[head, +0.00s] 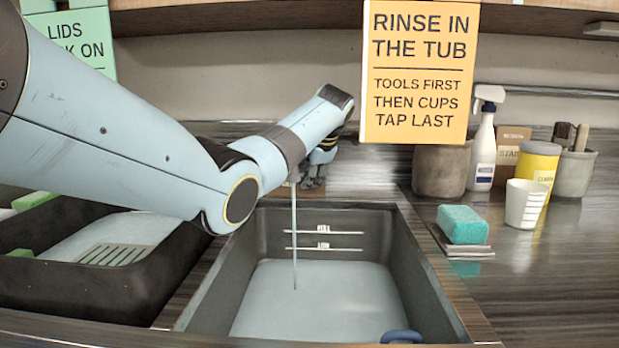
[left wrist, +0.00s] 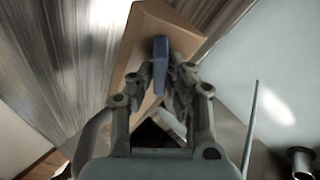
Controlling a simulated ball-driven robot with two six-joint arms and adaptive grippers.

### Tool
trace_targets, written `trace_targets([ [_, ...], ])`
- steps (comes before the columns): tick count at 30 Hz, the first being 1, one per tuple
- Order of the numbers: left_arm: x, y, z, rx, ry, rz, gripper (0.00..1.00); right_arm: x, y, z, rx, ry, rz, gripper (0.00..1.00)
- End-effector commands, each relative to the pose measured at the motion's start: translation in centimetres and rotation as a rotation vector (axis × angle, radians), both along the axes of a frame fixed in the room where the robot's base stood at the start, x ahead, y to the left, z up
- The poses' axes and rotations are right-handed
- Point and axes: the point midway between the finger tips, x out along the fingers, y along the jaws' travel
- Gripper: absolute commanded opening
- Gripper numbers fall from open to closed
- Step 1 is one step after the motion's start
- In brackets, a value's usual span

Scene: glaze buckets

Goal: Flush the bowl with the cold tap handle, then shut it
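The dark sink bowl (head: 213,300) holds pale blue-grey water (head: 330,300). A thin stream of water (head: 294,235) falls into it from above, beside my left arm. The tap body is mostly hidden behind my arm in the head view. My left gripper (head: 316,178) is beyond the bowl's back edge. In the left wrist view, a blue tap handle (left wrist: 161,52) stands between the fingertips of this gripper (left wrist: 166,78), which appear closed on its sides. My right gripper is in neither view.
A black tray (head: 60,285) stands left of the bowl. A teal sponge (head: 462,224), white cup (head: 525,204), spray bottle (head: 484,145) and yellow jar (head: 540,162) stand on the right. An orange sign (head: 420,70) hangs above. The right front counter is clear.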

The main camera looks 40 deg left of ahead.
Motion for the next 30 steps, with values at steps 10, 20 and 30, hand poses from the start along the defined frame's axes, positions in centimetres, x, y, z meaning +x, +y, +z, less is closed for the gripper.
trace_targets([
  [10, 0.0, -0.1, 0.2, 0.012, 0.013, -0.026, 0.00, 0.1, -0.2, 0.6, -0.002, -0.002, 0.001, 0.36],
  [20, 0.0, -0.1, 0.3, 0.170, 0.146, -0.303, 0.00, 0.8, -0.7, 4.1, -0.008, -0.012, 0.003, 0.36],
  [30, 0.0, 0.0, 0.0, 0.180, 0.154, -0.319, 0.17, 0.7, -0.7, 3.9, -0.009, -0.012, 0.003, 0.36],
])
